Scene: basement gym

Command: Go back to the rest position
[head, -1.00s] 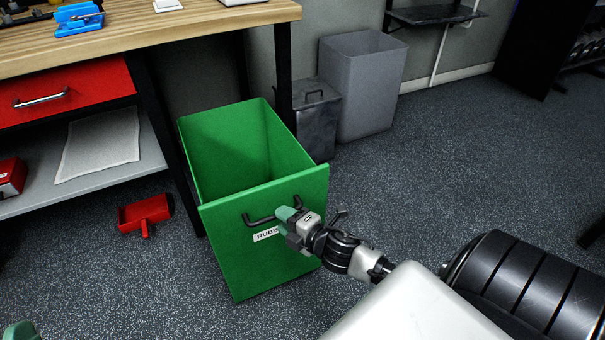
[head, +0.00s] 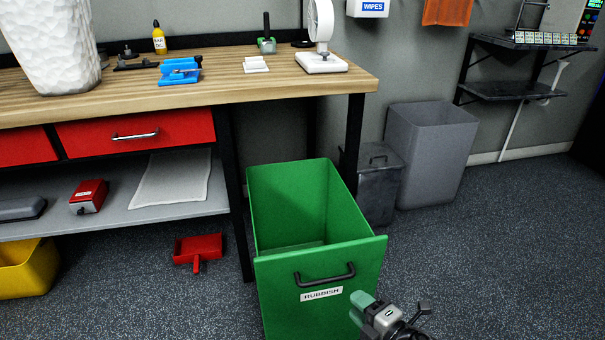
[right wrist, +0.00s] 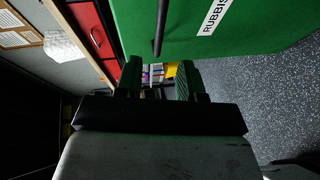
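The green rubbish bin (head: 318,285) stands pulled out beside the workbench leg, open at the top, with a dark bar handle (head: 325,275) and a "RUBBISH" label on its front. No contents show in the part of its inside that I see. My right gripper (head: 360,308) is in front of the bin, below and right of the handle and apart from it. In the right wrist view its two green fingers (right wrist: 158,80) are spread with nothing between them, and the handle (right wrist: 160,28) lies beyond their tips. My left gripper is not in view.
The workbench (head: 200,85) with red drawers and a lower shelf is at left. A red dustpan (head: 198,249) and a yellow container (head: 25,270) are below it. A dark lidded bin (head: 378,185) and a grey bin (head: 432,155) stand behind. The floor at right is clear.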

